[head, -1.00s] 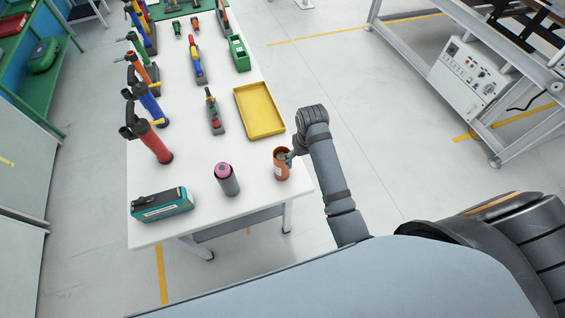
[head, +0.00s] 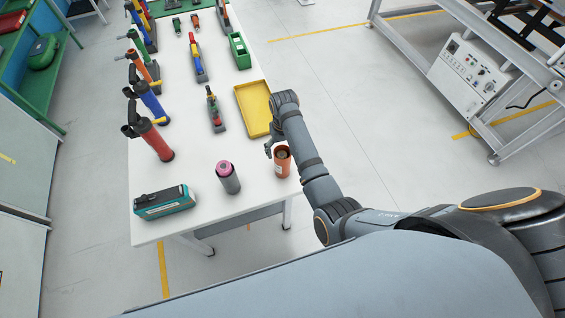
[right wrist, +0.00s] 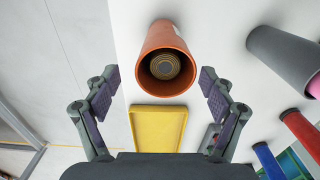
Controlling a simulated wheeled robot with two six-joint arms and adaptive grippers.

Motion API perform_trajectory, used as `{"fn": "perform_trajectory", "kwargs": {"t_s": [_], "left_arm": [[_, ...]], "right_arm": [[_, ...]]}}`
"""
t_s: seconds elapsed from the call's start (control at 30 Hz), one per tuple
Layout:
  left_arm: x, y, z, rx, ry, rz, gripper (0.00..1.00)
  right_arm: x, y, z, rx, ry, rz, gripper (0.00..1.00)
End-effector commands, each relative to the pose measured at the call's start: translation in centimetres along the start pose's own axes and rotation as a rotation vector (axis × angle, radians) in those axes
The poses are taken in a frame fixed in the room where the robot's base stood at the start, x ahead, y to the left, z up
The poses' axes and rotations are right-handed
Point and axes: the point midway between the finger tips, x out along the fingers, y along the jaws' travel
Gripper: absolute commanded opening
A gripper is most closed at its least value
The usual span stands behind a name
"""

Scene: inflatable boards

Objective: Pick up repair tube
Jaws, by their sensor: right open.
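An orange-brown tube (head: 282,162) with an open top and a white label stands upright near the right front edge of the white table. A grey tube (head: 228,178) with a pink roll in its top stands to its left. Which one is the repair tube cannot be told from looks alone. My right gripper (head: 271,148) is open and empty, just behind and left of the orange-brown tube's top. In the right wrist view, the orange-brown tube (right wrist: 164,52) shows ahead, between the open fingers (right wrist: 158,90), with a round ringed piece inside. My left gripper is not seen.
A yellow tray (head: 252,108) lies behind the orange-brown tube, close to my right arm. A teal box (head: 164,203) is at the front left. Several hand pumps (head: 155,140) line the left edge. The table front between the box and tubes is clear.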

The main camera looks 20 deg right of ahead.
Motion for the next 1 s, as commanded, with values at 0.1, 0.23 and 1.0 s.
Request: {"fn": "perform_trajectory", "kwargs": {"t_s": [0.1, 0.23, 1.0], "left_arm": [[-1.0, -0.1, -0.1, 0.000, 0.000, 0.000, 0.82], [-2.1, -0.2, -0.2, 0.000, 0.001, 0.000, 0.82], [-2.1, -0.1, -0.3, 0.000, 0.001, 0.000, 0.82]], "right_arm": [[0.8, -0.2, 0.3, 0.000, -0.006, 0.000, 0.83], [3.2, -0.5, 0.5, 0.000, -0.005, 0.001, 0.83], [5.2, -0.6, 0.4, 0.000, 0.000, 0.000, 0.29]]}}
